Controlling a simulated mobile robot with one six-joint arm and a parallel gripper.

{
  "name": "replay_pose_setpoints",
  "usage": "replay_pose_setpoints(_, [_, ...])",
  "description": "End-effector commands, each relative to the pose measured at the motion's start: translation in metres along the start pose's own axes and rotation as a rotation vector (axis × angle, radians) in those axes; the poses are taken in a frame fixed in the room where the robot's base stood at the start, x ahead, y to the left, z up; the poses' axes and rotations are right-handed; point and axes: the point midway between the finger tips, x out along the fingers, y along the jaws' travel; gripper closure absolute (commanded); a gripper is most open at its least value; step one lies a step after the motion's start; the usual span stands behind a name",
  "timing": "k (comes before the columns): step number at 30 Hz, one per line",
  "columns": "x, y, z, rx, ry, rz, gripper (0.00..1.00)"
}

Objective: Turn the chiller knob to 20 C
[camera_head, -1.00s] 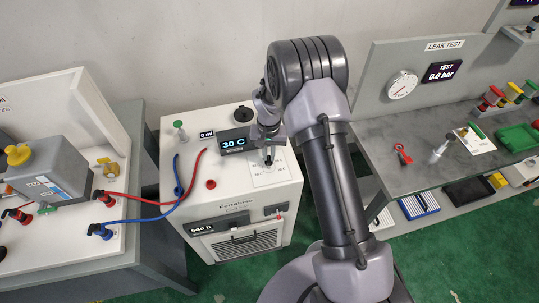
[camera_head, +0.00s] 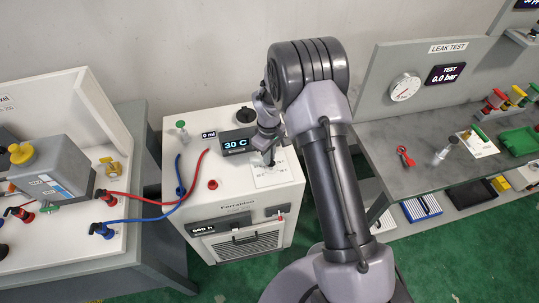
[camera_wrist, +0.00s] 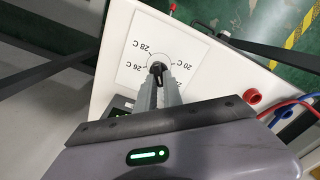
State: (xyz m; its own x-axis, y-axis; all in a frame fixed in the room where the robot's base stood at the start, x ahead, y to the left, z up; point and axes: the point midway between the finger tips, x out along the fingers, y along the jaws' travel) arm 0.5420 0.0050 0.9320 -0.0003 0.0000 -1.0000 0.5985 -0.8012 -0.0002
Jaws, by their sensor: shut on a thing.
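The chiller (camera_head: 238,220) is a white box standing on the floor between two benches. Its display (camera_head: 237,145) reads 30 C. On its top is a white dial card (camera_head: 268,182), with marks such as 20 C, 26 C and 28 C legible in the wrist view (camera_wrist: 136,78). A small dark knob (camera_wrist: 157,67) sits at the middle of the dial circle. My gripper (camera_head: 270,161) reaches down over the card. In the wrist view my gripper (camera_wrist: 159,80) is shut on the knob; its fingers hide part of the knob and the dial's near side.
Red and blue hoses (camera_head: 176,203) run from the chiller to the left bench. The right bench (camera_head: 395,170) holds a leak test panel with a gauge (camera_head: 404,85). Green floor lies in front.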

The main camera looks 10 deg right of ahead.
Motion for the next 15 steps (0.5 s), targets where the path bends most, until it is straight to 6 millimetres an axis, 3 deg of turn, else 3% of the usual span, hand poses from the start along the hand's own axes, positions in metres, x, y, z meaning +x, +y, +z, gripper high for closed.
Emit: replay_pose_setpoints(15, [-0.0012, -0.0037, 0.0007, -0.487, 0.001, 0.001, 1.00])
